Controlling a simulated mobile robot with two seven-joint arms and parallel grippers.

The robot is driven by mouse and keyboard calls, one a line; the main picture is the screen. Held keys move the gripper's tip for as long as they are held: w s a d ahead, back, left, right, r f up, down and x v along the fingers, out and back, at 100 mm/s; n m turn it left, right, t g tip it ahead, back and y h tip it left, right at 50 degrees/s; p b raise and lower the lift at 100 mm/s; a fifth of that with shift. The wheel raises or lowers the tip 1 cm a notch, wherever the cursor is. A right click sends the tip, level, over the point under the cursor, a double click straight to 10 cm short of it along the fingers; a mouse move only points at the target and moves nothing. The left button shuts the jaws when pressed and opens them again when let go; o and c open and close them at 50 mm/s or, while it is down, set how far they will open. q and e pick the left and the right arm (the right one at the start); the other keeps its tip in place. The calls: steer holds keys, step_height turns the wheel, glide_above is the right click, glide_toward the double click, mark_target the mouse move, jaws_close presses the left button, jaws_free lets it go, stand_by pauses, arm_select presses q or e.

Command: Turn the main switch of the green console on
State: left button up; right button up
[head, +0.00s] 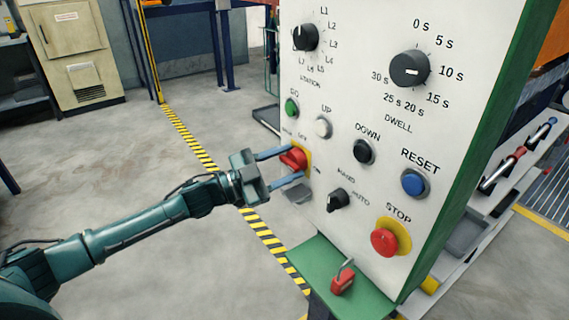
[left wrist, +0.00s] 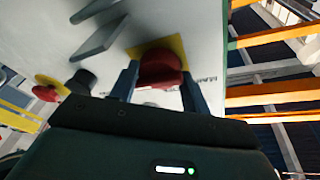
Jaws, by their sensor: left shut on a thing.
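The green console (head: 472,190) stands at the right in the head view, its white panel facing me. Its main switch (head: 293,159) is a red knob on a yellow plate at the panel's lower left edge. My left gripper (head: 288,167) reaches in from the left and is shut on the red knob, one finger above it and one below. The left wrist view shows the red knob (left wrist: 161,70) between the two fingers, over the yellow plate. My right gripper is not in view.
The panel also carries a STOP button (head: 384,241), a blue RESET button (head: 414,183), a black HAND/AUTO selector (head: 338,199) below right of the switch, and dials above. A red padlock (head: 343,280) lies on the green ledge (head: 320,262). Open floor lies left.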

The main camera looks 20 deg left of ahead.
arm_select(q)
steer(key=shift+d+r, duration=0.1)
steer(key=o, duration=1)
steer(key=shift+c, duration=0.2)
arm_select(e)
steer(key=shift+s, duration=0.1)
arm_select(q)
steer(key=shift+s, duration=0.1)
steer(key=b+v, duration=0.1)
steer(key=v, duration=1.2)
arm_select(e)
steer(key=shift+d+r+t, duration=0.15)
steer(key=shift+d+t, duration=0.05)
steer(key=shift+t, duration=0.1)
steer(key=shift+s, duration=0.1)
